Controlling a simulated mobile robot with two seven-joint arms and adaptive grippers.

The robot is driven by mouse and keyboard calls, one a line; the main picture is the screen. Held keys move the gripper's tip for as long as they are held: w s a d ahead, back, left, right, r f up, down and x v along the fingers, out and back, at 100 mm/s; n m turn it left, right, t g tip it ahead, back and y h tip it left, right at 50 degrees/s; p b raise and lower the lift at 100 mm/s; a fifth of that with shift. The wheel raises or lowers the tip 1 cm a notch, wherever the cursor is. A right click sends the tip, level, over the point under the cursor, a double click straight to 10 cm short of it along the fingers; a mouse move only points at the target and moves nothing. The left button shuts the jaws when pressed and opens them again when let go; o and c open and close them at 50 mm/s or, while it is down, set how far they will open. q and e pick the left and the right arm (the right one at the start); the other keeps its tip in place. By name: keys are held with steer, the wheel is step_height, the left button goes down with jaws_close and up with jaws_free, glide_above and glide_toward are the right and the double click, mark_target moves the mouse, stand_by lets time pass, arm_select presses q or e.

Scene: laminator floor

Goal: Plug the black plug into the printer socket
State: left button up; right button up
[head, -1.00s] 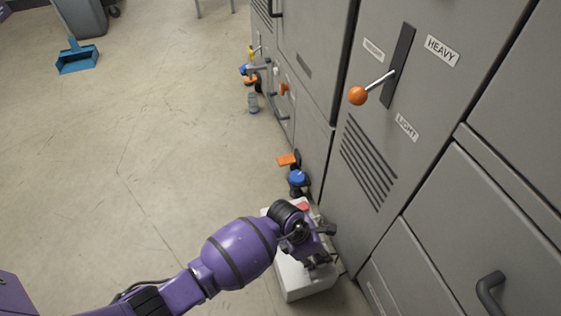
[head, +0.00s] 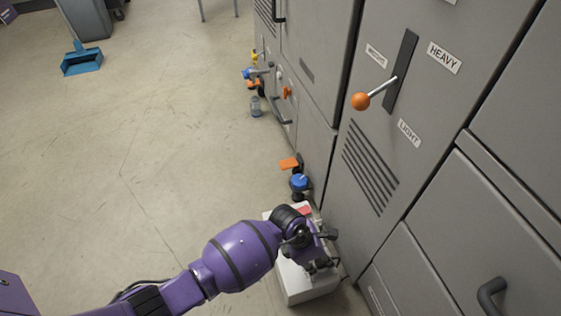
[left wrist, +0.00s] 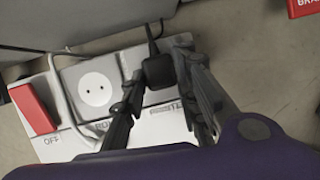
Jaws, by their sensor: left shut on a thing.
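The black plug (left wrist: 158,72) is between the fingers of my left gripper (left wrist: 160,66), which is shut on it. A dark cable leads up from it. Plug and gripper are over a white socket box (left wrist: 60,148) on the floor. One round white socket (left wrist: 95,88) shows empty, left of the plug. Any socket under the plug is hidden. In the head view, my left gripper (head: 325,250) covers part of the box (head: 308,288). My right gripper is out of view.
A red switch (left wrist: 35,109) marked OFF is at the box's left end. Grey cabinets (head: 440,170) stand close along the right, with an orange-knobbed lever (head: 361,101). A blue-topped item (head: 299,182) stands beyond the box. The floor at left is clear up to a blue dustpan (head: 82,64).

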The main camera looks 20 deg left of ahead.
arm_select(q)
steer(key=shift+w+d+f, duration=0.1)
steer(key=shift+w+f, duration=0.05)
steer(key=shift+w, duration=0.2)
steer(key=o, duration=1.2)
steer(key=v, duration=1.2)
steer(key=shift+s, duration=0.2)
steer(key=shift+f, duration=0.15)
